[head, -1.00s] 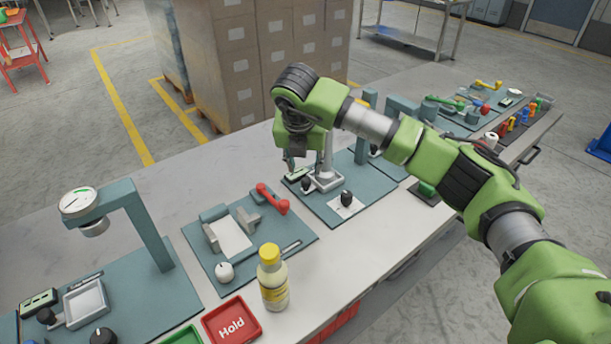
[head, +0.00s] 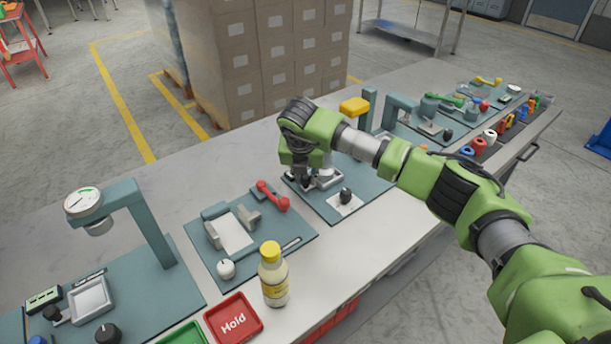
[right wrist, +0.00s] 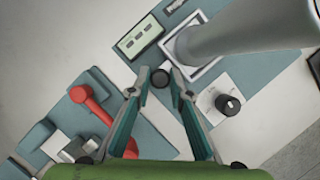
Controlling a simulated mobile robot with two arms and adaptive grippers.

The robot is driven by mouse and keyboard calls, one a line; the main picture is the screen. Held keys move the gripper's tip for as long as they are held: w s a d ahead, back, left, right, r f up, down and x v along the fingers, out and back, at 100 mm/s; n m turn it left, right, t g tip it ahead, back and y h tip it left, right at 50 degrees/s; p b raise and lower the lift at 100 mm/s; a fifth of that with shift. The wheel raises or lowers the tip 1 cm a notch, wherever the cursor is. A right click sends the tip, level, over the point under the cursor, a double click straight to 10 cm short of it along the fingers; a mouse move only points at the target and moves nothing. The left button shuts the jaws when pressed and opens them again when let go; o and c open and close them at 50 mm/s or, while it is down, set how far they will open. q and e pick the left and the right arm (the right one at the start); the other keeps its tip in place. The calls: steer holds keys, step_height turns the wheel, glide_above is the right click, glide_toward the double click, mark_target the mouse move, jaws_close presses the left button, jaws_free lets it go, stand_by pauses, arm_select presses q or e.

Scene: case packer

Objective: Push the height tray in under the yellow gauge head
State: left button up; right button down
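The yellow gauge head (head: 355,106) shows beyond my right arm, beside a teal post. The height tray (head: 329,182) is a pale square tray on the teal mat, partly hidden by my gripper; it also shows in the right wrist view (right wrist: 214,70). A tall pale cylinder (right wrist: 235,30) stands in it. A black knob (right wrist: 160,78) sits at the tray's near corner. My right gripper (right wrist: 160,72) has one fingertip on each side of this knob, with slight gaps showing. Its fingers are hard to make out in the head view (head: 306,182). My left gripper is out of view.
A black dial (head: 346,195) on a white card is beside the tray. A readout (right wrist: 139,36) lies close to the fingertips. A red handle (head: 272,196), a yellow-capped bottle (head: 273,275) and a red Hold tray (head: 234,319) are at the left and front.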

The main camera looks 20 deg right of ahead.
mark_target(331, 167)
steer(key=shift+w+d+b, duration=0.15)
steer(key=shift+d+b, duration=0.15)
steer(key=shift+d, duration=0.2)
steer(key=d+b, duration=0.1)
steer(key=d, duration=0.1)
steer(key=w+d, duration=0.1)
steer(key=d, duration=0.1)
steer(key=w+d+b, duration=0.1)
steer(key=d, duration=0.1)
steer(key=shift+w+d+b, duration=0.2)
steer(key=shift+b, duration=0.15)
steer(key=shift+w+d, duration=0.15)
steer(key=shift+d, duration=0.2)
steer(key=shift+d+r, duration=0.15)
steer(key=c, duration=1.9)
jaws_free()
steer(key=shift+d, duration=0.1)
